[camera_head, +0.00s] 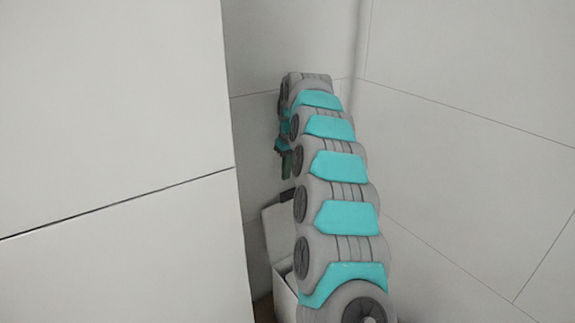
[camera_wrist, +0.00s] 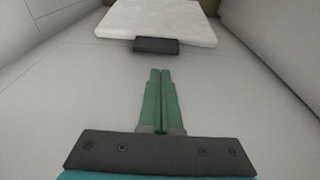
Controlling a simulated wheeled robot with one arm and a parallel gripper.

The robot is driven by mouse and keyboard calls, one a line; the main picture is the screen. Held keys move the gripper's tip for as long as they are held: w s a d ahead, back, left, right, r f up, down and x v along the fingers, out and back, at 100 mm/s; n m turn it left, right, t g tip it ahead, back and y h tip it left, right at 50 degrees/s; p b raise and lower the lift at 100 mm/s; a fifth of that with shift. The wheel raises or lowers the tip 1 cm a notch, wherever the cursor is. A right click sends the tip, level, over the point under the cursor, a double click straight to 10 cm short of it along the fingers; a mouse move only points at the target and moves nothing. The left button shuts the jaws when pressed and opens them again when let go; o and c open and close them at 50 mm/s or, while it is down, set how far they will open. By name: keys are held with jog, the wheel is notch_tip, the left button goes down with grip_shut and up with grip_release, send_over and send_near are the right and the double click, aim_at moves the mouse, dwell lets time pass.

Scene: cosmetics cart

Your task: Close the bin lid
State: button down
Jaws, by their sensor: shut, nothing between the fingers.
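The white bin (camera_head: 286,300) stands low in the corner, partly hidden behind my arm. Its lid (camera_head: 277,226) is raised and stands steeply up from the bin, with a dark tab (camera_head: 287,195) at its upper edge. In the wrist view, a white slab that looks like the lid (camera_wrist: 155,18) lies ahead, with its dark tab (camera_wrist: 155,45) towards me. My gripper (camera_wrist: 160,71) is shut and empty, its green fingers pointing at the tab with a small gap in the picture. In the head view my gripper (camera_head: 286,163) is just above the lid, partly hidden by my arm.
A large white panel (camera_head: 115,160) fills the left of the head view, close to the bin. Tiled walls (camera_head: 480,130) meet in the corner behind and to the right of my arm. A strip of brown floor (camera_head: 264,309) shows beside the bin.

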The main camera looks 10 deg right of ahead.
jog(key=f, duration=0.2)
jog(key=w+f, duration=0.1)
jog(key=f, duration=0.1)
jog(key=shift+a+f, duration=0.2)
jog(key=shift+f, duration=0.15)
jog(key=shift+s, duration=0.1)
